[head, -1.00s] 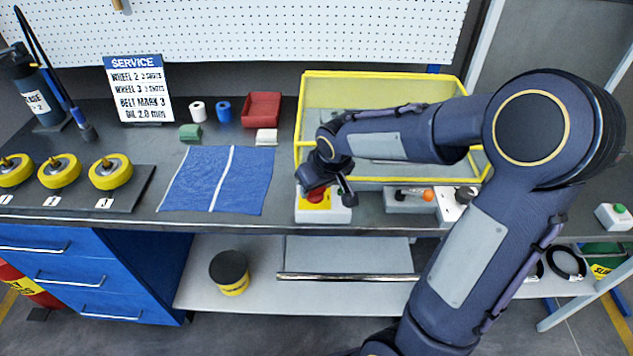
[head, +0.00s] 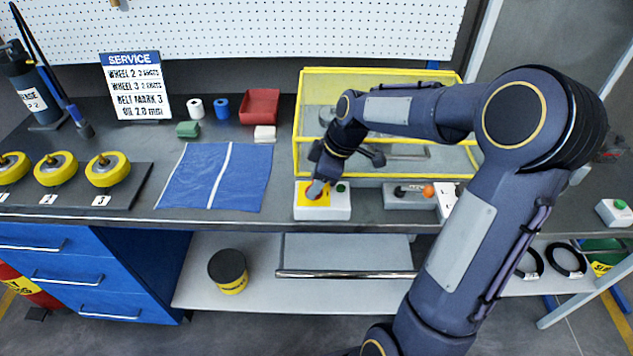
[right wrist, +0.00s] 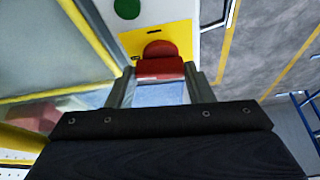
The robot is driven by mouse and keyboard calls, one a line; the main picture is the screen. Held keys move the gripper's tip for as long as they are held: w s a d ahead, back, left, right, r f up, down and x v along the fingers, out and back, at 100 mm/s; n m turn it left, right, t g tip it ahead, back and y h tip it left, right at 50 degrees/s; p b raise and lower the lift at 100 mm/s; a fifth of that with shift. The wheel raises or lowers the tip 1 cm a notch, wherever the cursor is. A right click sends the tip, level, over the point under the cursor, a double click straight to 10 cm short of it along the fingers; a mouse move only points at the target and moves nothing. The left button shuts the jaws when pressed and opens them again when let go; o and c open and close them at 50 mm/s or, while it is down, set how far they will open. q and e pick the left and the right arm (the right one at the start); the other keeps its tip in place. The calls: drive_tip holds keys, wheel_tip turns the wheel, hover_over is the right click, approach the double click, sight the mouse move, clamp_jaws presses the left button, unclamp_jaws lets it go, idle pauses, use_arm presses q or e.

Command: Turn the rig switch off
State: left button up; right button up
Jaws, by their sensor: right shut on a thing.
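The switch box (head: 322,213) is white with a yellow plate, a red knob (right wrist: 160,67) and a green button (head: 342,187). It stands at the front edge of the bench, and the button also shows at the top of the right wrist view (right wrist: 127,8). My right gripper (head: 317,189) reaches down onto the box from above. In the right wrist view its two fingers (right wrist: 160,78) are on either side of the red knob, shut on it. In the head view the gripper hides much of the knob. My left gripper is in neither view.
A yellow-framed clear guard (head: 380,72) stands right behind the box. To its right is a grey unit with an orange-knobbed lever (head: 427,191). A blue cloth (head: 190,180) and yellow wheels (head: 107,169) lie to the left. A service sign (head: 136,88) stands behind them.

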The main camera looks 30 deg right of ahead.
drive_tip(key=shift+n, duration=0.6)
drive_tip(key=shift+n+g, duration=0.3)
drive_tip(key=o, duration=1)
drive_tip(key=shift+r, duration=0.1)
drive_tip(key=v, duration=0.7)
drive_tip(key=shift+d+r+b, duration=0.25)
drive_tip(key=shift+b, duration=0.2)
drive_tip(key=shift+s, duration=0.1)
